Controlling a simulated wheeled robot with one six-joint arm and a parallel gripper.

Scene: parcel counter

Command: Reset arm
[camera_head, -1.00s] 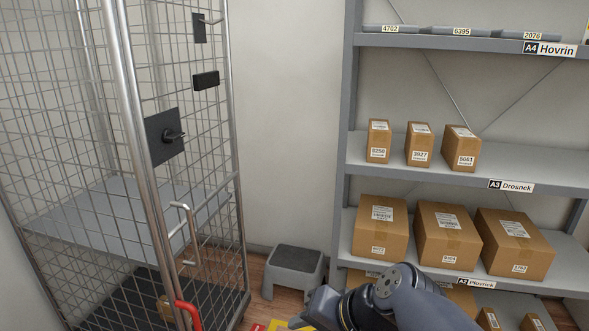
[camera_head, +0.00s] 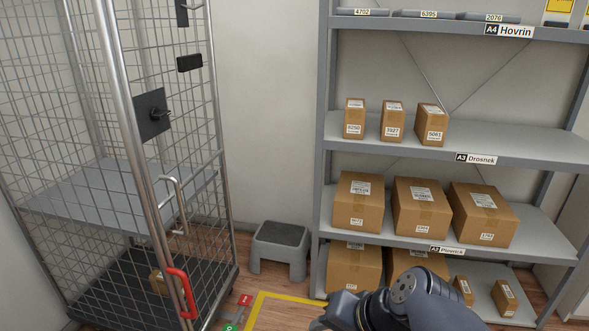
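My arm (camera_head: 400,303) shows at the bottom right of the head view, dark grey, in front of the lowest shelf. The end of my arm lies low and out of clear sight. I cannot make out any gripper fingers, nor whether anything is held. Part of the arm hides the boxes on the lowest shelf.
A grey step stool (camera_head: 279,250) stands by the wall. Shelving (camera_head: 318,215) with parcels (camera_head: 358,203) fills the right. Yellow tape (camera_head: 283,296) marks the floor.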

